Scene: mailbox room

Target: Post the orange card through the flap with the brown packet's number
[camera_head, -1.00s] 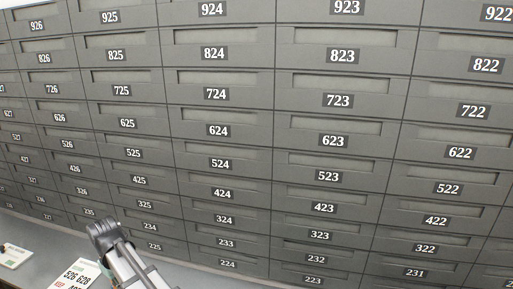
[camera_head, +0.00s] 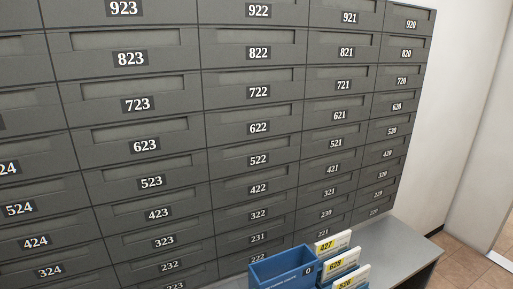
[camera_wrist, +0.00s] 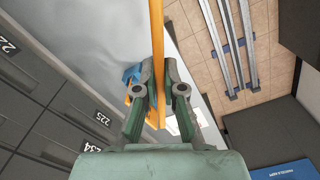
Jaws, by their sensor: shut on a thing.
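The orange card (camera_wrist: 157,40) shows nearly edge-on in the wrist view as a tall thin strip. My gripper (camera_wrist: 159,88) is shut on it, with the card standing between the two fingers. My gripper is outside the head view. The grey wall of numbered flaps fills most of the head view, with flaps such as 623 (camera_head: 144,145), 522 (camera_head: 258,160) and 421 (camera_head: 333,169) readable. Flaps 225 (camera_wrist: 103,118) and 234 (camera_wrist: 91,147) show at the left of the wrist view. I cannot make out a brown packet in either current view.
A blue box marked 0 (camera_head: 283,267) stands on the grey shelf (camera_head: 412,252) below the flaps. Beside it stand white cards with yellow labels 427 (camera_head: 327,246) and 628 (camera_head: 335,265). The shelf's right end is bare. A small blue object (camera_wrist: 131,73) lies beyond my gripper.

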